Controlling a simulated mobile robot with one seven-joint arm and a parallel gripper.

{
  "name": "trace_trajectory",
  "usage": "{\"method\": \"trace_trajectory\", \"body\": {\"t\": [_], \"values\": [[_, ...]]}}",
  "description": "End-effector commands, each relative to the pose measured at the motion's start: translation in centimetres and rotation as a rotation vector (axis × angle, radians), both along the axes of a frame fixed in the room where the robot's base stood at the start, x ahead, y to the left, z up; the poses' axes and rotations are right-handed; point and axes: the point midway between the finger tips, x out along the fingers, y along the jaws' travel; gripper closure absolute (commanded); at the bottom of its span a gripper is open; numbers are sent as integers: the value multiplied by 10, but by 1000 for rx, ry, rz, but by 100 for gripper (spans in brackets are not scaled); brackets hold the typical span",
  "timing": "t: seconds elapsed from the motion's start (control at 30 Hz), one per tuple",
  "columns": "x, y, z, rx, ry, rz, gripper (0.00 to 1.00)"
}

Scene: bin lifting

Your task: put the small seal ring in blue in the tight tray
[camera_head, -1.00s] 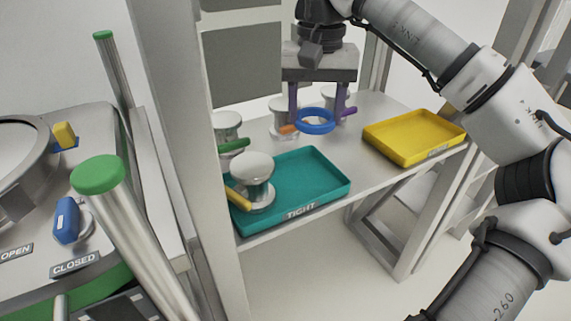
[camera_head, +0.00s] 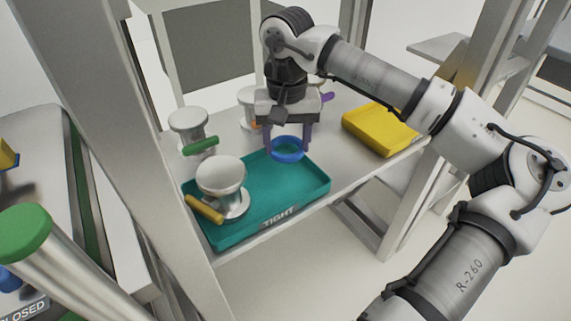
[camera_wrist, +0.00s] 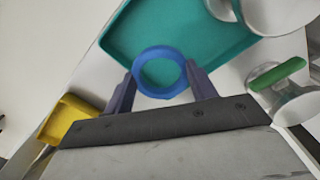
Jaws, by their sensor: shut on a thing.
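My gripper (camera_head: 288,146) is shut on the blue seal ring (camera_head: 288,158), one finger on each side of it. In the wrist view the ring (camera_wrist: 160,92) sits between my two fingers (camera_wrist: 160,90), with the teal tray (camera_wrist: 190,20) behind it. In the head view the ring is at the back edge of the teal tray (camera_head: 295,190) labelled TIGHT. It looks held above that edge; the exact height cannot be told. A metal piece with a yellow handle (camera_head: 221,182) stands in the left part of the tray.
A yellow tray (camera_head: 385,130) lies on the shelf to the right. A metal piece with a green handle (camera_head: 188,125) stands behind the teal tray at left, another (camera_head: 248,100) behind my gripper. A shelf post (camera_head: 110,130) rises at left. The tray's right half is bare.

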Motion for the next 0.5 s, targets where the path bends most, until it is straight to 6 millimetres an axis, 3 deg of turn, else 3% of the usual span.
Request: {"method": "trace_trajectory", "body": {"t": [0.1, 0.37, 0.5], "values": [[-1, 0, -20, 1, 1, 1, 69], [0, 0, -40, 1, 1, 0, 69], [0, 0, -61, 1, 3, -1, 69]]}}
